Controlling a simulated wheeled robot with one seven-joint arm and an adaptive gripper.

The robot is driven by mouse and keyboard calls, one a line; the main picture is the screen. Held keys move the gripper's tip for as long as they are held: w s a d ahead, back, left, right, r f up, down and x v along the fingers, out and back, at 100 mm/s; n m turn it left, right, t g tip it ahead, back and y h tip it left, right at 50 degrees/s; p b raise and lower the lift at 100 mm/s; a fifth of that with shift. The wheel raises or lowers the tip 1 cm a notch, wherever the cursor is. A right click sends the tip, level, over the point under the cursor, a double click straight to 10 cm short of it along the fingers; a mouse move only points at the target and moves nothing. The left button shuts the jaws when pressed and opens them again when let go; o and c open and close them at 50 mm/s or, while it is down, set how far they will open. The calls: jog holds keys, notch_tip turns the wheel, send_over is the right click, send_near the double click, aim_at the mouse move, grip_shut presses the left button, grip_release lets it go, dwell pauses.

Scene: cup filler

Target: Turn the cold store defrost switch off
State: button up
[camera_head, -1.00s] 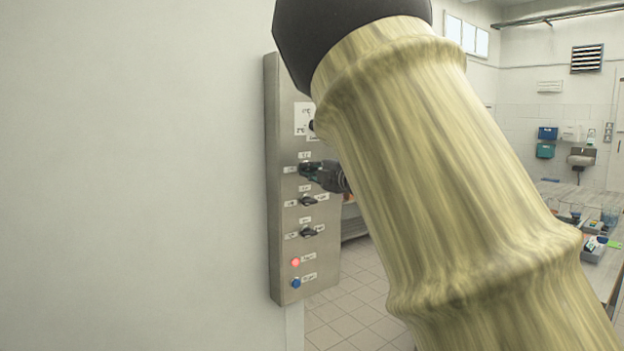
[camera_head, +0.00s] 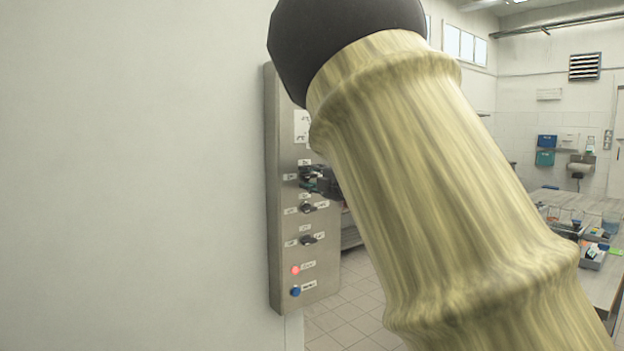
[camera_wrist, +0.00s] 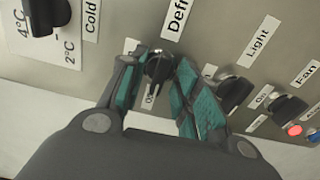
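The defrost switch (camera_wrist: 158,68) is a black rotary knob on a steel panel, below a partly cut-off label reading "Defr". Its handle points toward the bottom of the wrist view, beside a small label that is hard to read. My gripper (camera_wrist: 162,72) has its two teal fingers spread on either side of this knob, with narrow gaps seeming to show beside it; contact cannot be told for sure. In the head view my gripper (camera_head: 319,183) is at the panel's upper knob, largely hidden by my arm.
The steel panel (camera_head: 287,230) also bears a temperature knob (camera_wrist: 45,14), a light knob (camera_wrist: 232,90), a fan knob (camera_wrist: 288,107), a red lamp (camera_wrist: 294,130) and a blue button (camera_head: 295,292). The light knob is close beside my right finger. A bench (camera_head: 600,285) stands far right.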

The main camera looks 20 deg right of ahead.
jog(key=shift+s, duration=0.1)
jog(key=v, duration=1.2)
